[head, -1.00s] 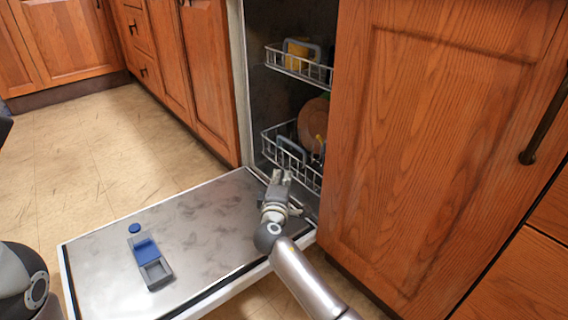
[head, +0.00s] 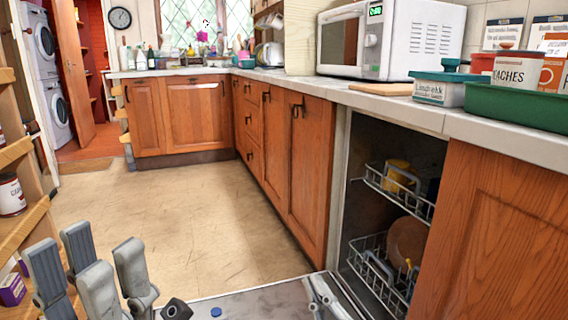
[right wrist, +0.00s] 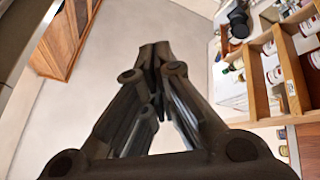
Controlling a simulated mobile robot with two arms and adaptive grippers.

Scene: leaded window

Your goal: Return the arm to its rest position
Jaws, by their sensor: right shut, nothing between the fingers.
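My left gripper (head: 88,262) is at the bottom left of the head view, its fingers pointing up and apart, with nothing between them. The rest of the right arm is cut off below the head view.
The dishwasher's upper rack (head: 395,190) holds a yellow mug (head: 399,176). A counter with a microwave (head: 385,42) runs along the right. A wooden shelf with cans (head: 12,195) stands at the left. The floor (head: 190,225) between is clear.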

